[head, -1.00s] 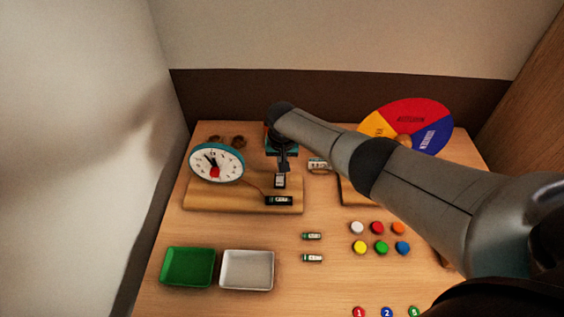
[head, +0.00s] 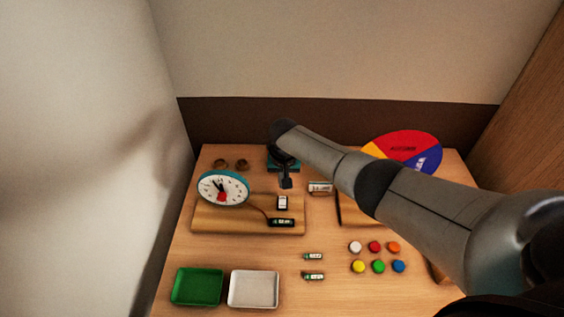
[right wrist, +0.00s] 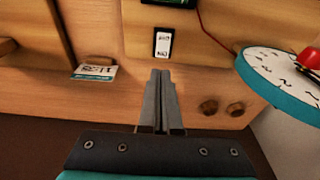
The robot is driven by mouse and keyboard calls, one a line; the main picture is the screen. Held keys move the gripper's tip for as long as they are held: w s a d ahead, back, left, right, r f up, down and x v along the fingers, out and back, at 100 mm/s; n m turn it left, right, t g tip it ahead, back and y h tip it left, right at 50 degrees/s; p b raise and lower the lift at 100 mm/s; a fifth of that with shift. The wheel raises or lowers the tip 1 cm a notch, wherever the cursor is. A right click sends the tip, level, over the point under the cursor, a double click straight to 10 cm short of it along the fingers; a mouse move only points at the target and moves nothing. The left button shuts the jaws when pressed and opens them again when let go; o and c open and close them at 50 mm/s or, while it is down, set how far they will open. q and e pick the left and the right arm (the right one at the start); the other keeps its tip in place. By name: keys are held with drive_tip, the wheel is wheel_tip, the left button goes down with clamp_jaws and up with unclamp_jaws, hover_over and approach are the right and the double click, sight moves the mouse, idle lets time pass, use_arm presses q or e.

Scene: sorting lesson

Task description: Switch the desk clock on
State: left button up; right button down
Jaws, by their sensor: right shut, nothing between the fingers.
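The desk clock (head: 223,188) has a white face, a teal rim and a red centre. It stands on a wooden board (head: 240,223) and shows at the right of the right wrist view (right wrist: 285,75). A red wire runs from it to a dark battery holder (head: 281,222) holding a battery. A small black-framed switch with a white rocker (head: 282,202) sits behind the holder, and also shows in the right wrist view (right wrist: 162,42). I cannot read its position. My right gripper (head: 286,184) is shut and empty, just behind the switch, apart from it (right wrist: 161,74).
A label card (head: 320,187) lies right of the gripper. A coloured wheel (head: 403,150) stands at back right, partly behind my right arm. Two loose batteries (head: 313,256), several coloured buttons (head: 375,247), a green tray (head: 197,303) and a white tray (head: 253,304) lie in front.

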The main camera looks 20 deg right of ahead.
wheel_tip(320, 180, up, 8)
drive_tip(key=s+p, duration=0.2)
drive_tip(key=p, duration=0.1)
drive_tip(key=shift+s+a, duration=0.3)
drive_tip(key=shift+a, duration=0.15)
drive_tip(key=shift+f, duration=0.1)
